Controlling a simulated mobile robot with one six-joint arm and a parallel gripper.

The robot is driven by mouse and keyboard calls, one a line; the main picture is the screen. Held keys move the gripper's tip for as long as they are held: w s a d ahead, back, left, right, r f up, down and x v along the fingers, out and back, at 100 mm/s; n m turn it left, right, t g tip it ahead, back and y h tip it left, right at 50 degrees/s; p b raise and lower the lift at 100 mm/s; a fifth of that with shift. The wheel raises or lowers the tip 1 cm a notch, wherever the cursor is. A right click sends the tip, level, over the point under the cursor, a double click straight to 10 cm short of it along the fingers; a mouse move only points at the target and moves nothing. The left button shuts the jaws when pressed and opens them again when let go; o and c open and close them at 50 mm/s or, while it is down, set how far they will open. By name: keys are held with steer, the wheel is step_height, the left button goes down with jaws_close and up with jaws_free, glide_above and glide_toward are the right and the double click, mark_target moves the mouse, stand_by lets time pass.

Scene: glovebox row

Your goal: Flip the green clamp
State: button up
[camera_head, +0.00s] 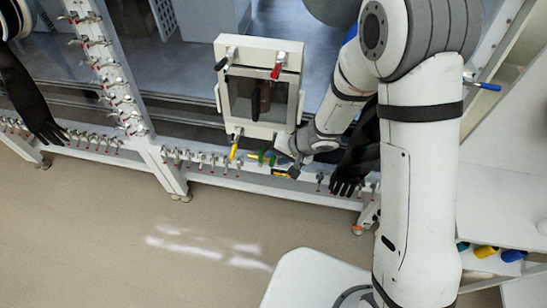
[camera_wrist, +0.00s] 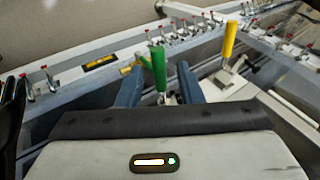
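The green clamp (camera_wrist: 158,68) has an upright green handle in the wrist view, with its metal base partly hidden below. In the head view it is a small green piece (camera_head: 261,157) under the framed window panel. My gripper (camera_wrist: 159,76) has its two blue fingers apart, one on each side of the green handle in the wrist view. Gaps show between the fingers and the handle, and I cannot tell any contact. In the head view my gripper is at the rail just right of the green clamp, its fingers unclear.
A yellow-handled clamp (camera_wrist: 229,40) stands right of the green one. The framed window panel (camera_head: 259,88) carries a red-handled clamp (camera_head: 277,70) and a black-handled clamp (camera_head: 221,63). Black gloves (camera_head: 352,165) hang beside it. Several small clamps line the rail (camera_wrist: 80,72). The floor in front is open.

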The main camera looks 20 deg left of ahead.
steer(key=v, duration=0.5)
steer(key=shift+r, duration=0.1)
stand_by(0.7)
